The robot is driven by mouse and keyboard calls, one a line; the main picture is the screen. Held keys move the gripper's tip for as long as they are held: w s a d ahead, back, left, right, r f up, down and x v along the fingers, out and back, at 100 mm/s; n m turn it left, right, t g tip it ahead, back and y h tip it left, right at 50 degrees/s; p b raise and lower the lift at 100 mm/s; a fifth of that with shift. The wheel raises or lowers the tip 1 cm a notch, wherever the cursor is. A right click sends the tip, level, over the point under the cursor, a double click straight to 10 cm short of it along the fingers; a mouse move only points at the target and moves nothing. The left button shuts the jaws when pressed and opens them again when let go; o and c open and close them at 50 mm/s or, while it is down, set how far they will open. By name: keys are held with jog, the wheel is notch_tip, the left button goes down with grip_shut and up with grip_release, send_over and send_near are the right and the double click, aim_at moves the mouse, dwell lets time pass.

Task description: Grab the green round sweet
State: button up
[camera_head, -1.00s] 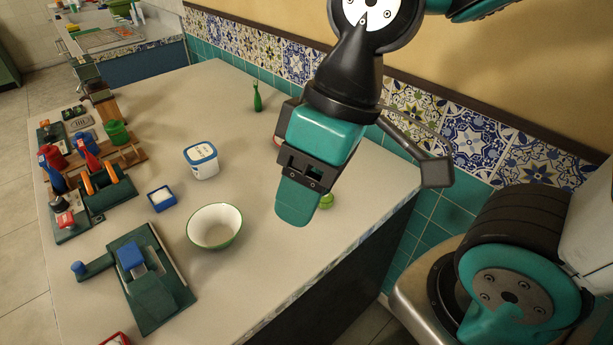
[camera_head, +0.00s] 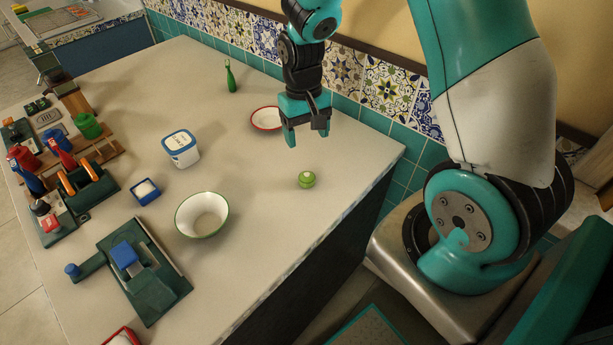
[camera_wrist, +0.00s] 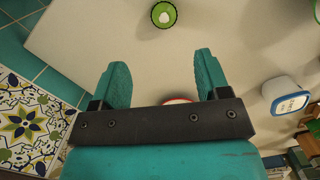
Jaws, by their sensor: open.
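The green round sweet (camera_head: 306,180) sits on the pale countertop near its right edge, with a light spot on top. It also shows in the wrist view (camera_wrist: 164,14) at the top, beyond the fingertips and roughly midway between them. My gripper (camera_head: 306,140) is open and empty, its teal fingers pointing down, above the counter and a little behind the sweet. In the wrist view my gripper's two fingers (camera_wrist: 160,72) are spread wide with bare counter between them. Nothing touches the sweet.
A red-rimmed white dish (camera_head: 266,119) stands just left of my gripper. A green-rimmed bowl (camera_head: 202,214), a white tub with a blue rim (camera_head: 181,149) and a green bottle (camera_head: 230,76) stand further left. The tiled wall (camera_head: 342,70) is behind. The counter around the sweet is clear.

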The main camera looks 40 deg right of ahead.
send_over(307, 174)
jog(key=f, duration=0.7)
jog(key=shift+w+d+p, duration=0.2)
jog(key=shift+d+p, duration=0.05)
jog(key=shift+p, duration=0.05)
jog(key=shift+s+a+f+p, duration=0.15)
jog(key=shift+f+p, duration=0.15)
jog(key=shift+f, duration=1.05)
jog(key=shift+a+f+p, duration=0.1)
jog(key=shift+f+p, duration=0.2)
jog(key=shift+f, duration=1.05)
jog(key=shift+c, duration=0.2)
jog(key=c, duration=1)
